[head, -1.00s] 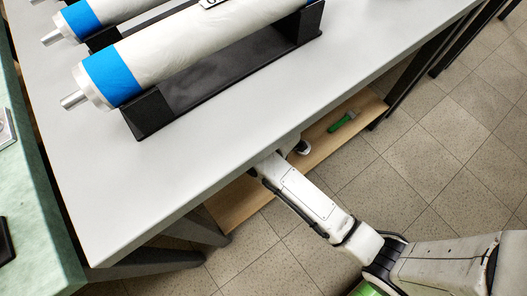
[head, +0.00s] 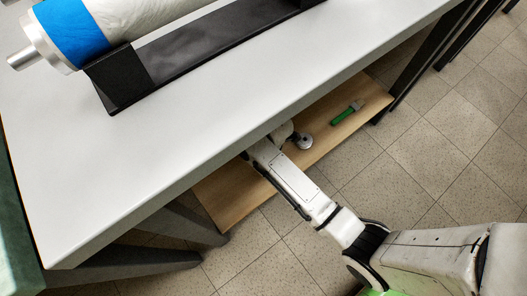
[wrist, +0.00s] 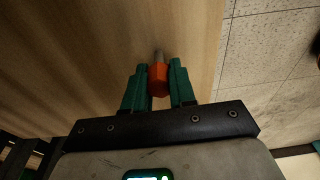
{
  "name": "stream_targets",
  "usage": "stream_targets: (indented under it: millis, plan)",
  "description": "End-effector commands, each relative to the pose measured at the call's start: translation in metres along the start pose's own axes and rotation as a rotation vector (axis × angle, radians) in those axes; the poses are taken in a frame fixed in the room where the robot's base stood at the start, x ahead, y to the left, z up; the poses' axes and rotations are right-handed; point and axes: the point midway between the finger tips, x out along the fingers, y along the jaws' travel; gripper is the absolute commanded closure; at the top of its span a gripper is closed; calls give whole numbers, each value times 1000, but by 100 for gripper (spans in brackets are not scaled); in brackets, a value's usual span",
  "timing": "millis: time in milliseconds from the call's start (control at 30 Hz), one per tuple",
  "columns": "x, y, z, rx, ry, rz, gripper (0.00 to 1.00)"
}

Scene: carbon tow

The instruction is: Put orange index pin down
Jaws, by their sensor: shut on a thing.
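The orange index pin (wrist: 158,79) shows in the wrist view as an orange head with a grey metal tip pointing away from me. My gripper (wrist: 159,84) is shut on it, with one green finger on each side of the orange head. Beyond the pin lies the wooden lower shelf (wrist: 90,60); I cannot tell whether the tip touches it. In the head view my arm reaches under the table edge to this shelf (head: 232,205). The pin and fingertips are hidden there by my arm and the table.
The grey tabletop (head: 190,130) overhangs the shelf. A green-handled tool (head: 345,113) lies on the shelf's right part. A white roll with a blue band (head: 66,30) rests on a black cradle (head: 125,80) above. The tiled floor (head: 420,150) at right is clear.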

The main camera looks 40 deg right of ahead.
Motion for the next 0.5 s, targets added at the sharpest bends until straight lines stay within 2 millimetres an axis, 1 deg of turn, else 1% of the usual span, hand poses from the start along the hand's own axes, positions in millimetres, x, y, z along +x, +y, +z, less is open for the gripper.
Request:
stream_targets:
  millis: [100,133,367,400,500]
  plan:
    - [3,0,0,0,0,-1,100]
    - [2,0,0,0,0,0,73]
    - [2,0,0,0,0,0,51]
    - [2,0,0,0,0,0,49]
    - [2,0,0,0,0,0,49]
